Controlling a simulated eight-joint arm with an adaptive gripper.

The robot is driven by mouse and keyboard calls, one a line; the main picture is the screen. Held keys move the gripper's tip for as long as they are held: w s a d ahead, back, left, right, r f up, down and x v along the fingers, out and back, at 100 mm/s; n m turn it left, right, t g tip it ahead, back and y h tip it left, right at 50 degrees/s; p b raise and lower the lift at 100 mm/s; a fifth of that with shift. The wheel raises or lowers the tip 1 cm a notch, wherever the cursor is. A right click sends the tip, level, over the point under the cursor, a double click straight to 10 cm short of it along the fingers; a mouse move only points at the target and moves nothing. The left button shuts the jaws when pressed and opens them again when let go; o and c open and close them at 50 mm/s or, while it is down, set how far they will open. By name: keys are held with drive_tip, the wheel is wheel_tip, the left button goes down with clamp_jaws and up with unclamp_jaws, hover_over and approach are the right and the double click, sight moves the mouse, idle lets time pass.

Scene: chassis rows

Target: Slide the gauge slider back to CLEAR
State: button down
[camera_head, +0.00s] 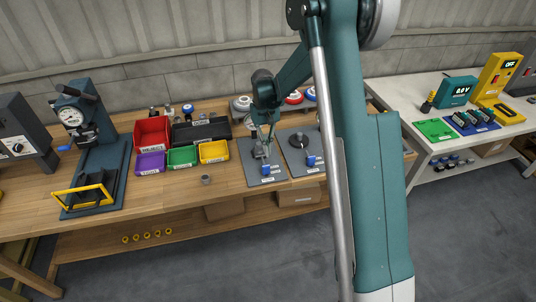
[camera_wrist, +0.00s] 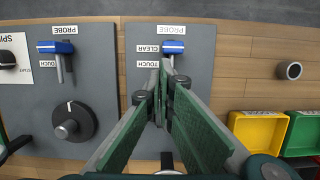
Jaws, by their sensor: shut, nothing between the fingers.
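In the wrist view, a blue slider block (camera_wrist: 173,47) sits on a grey PROBE plate (camera_wrist: 205,40), level with the CLEAR label (camera_wrist: 147,49). The TOUCH label (camera_wrist: 147,63) lies on the side nearer my gripper. My gripper (camera_wrist: 167,68) is shut and empty, its green fingertips just beside the slider on the TOUCH side. I cannot tell whether they touch it. The fingers hide part of the slider's stem and the plate's gauge. In the head view, the slider (camera_head: 266,170) is at the plate's front end, with my gripper (camera_head: 264,146) above the plate behind it.
A second grey plate (camera_wrist: 95,95) carries its own blue slider (camera_wrist: 55,47) and a dark round knob (camera_wrist: 75,121). Yellow (camera_head: 213,152) and green (camera_head: 182,156) bins stand left of the plates. A small grey cup (camera_head: 207,180) stands on bare bench front.

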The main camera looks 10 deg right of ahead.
drive_tip(key=shift+p+v, duration=0.6)
drive_tip(key=shift+v, duration=1.8)
drive_tip(key=s+r+t, duration=0.5)
drive_tip(key=s+r, duration=1.2)
drive_tip(key=r, duration=0.2)
drive_tip(key=s+t+b, duration=0.2)
drive_tip(key=s+t, duration=0.3)
drive_tip(key=s, duration=1.7)
drive_tip(key=shift+d+r, duration=0.25)
drive_tip(key=shift+r, duration=0.2)
